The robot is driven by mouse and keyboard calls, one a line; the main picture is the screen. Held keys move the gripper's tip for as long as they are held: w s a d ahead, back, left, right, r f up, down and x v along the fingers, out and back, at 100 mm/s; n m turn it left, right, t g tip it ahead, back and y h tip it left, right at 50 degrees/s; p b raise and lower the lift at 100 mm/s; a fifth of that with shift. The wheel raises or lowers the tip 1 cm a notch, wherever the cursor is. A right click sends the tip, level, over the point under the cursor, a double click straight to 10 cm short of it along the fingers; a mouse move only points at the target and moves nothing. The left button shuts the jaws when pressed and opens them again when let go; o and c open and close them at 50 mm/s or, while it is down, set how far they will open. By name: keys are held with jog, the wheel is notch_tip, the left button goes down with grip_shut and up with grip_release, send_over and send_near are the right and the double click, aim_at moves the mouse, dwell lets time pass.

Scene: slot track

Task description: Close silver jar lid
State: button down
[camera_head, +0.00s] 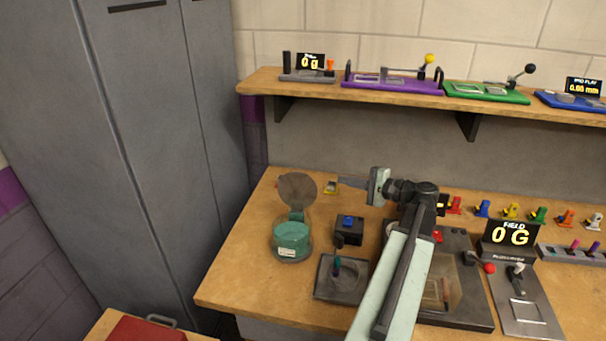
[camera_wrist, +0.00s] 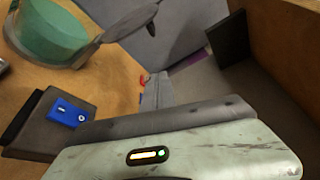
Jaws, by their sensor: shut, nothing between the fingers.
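The jar (camera_head: 291,243) is a round glass jar with teal contents, standing on the left part of the workbench. Its round grey silver lid (camera_head: 297,190) stands open, tilted up at the jar's back edge. In the wrist view the jar (camera_wrist: 48,35) is at the upper left, with the lid (camera_wrist: 120,18) cut by the top edge. My gripper (camera_head: 342,182) is shut and empty. It is to the right of the lid, apart from it, pointing left.
A dark box with a blue top (camera_head: 348,228) stands right of the jar, with a dark tray (camera_head: 340,280) in front. A wooden shelf (camera_head: 310,93) with several devices runs above. Grey lockers (camera_head: 150,130) stand at left. Coloured clips line the bench's back.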

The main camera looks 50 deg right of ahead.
aim_at(299, 187)
jog(key=b+x, duration=0.1)
jog(key=x, duration=0.9)
jog(key=a, duration=0.1)
jog(key=s+a+r, duration=0.1)
jog(key=a+p, duration=0.1)
jog(key=shift+s+a+r, duration=0.3)
jog(key=shift+r, duration=0.1)
jog(key=shift+d, duration=0.15)
